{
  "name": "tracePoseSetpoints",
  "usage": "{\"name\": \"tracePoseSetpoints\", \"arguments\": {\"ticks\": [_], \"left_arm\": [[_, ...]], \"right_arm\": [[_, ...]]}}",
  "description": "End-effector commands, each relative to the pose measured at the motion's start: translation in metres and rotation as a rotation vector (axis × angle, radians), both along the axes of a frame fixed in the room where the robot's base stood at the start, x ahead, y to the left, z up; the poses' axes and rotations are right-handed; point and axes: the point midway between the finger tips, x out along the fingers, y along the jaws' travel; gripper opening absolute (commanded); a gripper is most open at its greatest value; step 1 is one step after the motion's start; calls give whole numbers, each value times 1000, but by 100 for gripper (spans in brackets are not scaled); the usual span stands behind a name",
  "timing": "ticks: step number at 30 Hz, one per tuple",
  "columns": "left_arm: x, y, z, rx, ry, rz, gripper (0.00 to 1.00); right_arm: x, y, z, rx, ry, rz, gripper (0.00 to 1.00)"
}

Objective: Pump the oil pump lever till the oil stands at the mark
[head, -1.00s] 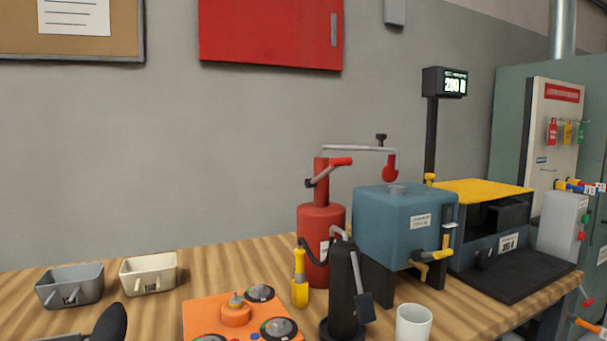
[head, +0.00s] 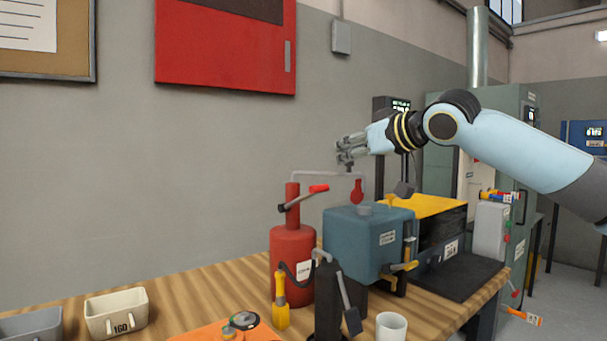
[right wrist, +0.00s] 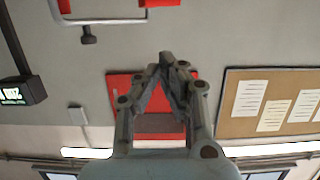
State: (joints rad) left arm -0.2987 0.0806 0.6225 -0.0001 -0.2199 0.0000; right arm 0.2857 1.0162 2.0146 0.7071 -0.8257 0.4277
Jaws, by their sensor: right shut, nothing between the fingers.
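The red oil pump (head: 292,262) stands upright on the bench. Its lever (head: 304,198) has a red grip and slants up to the right from the pump's neck. A grey pipe runs from the pump to a red spout over the blue tank (head: 350,238). A narrow upright gauge (head: 410,232) sits on the tank's right side; the oil level and mark are too small to read. My right gripper (head: 345,150) is shut and empty, above the pipe and up to the right of the lever. In the right wrist view its fingertips (right wrist: 165,58) meet. My left gripper is out of view.
A black oil can (head: 328,300), a yellow-handled tool (head: 281,302) and a white cup (head: 391,327) stand in front of the pump and tank. A yellow-topped machine (head: 425,206) is to the right. A cream bin (head: 116,313) is at left. The wall side above the pump is clear.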

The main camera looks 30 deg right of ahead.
Motion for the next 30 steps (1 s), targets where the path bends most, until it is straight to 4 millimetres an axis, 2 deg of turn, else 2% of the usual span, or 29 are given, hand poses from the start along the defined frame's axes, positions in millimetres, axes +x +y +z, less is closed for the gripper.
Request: {"name": "tracePoseSetpoints", "arguments": {"ticks": [3,17,23,30], "left_arm": [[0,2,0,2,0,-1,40],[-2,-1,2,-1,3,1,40],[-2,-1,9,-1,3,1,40],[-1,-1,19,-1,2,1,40]], "right_arm": [[-1,0,14,1,-16,5,0],[5,0,14,7,-21,4,0],[27,4,9,14,-20,7,0],[75,8,-4,12,-17,6,0]]}}
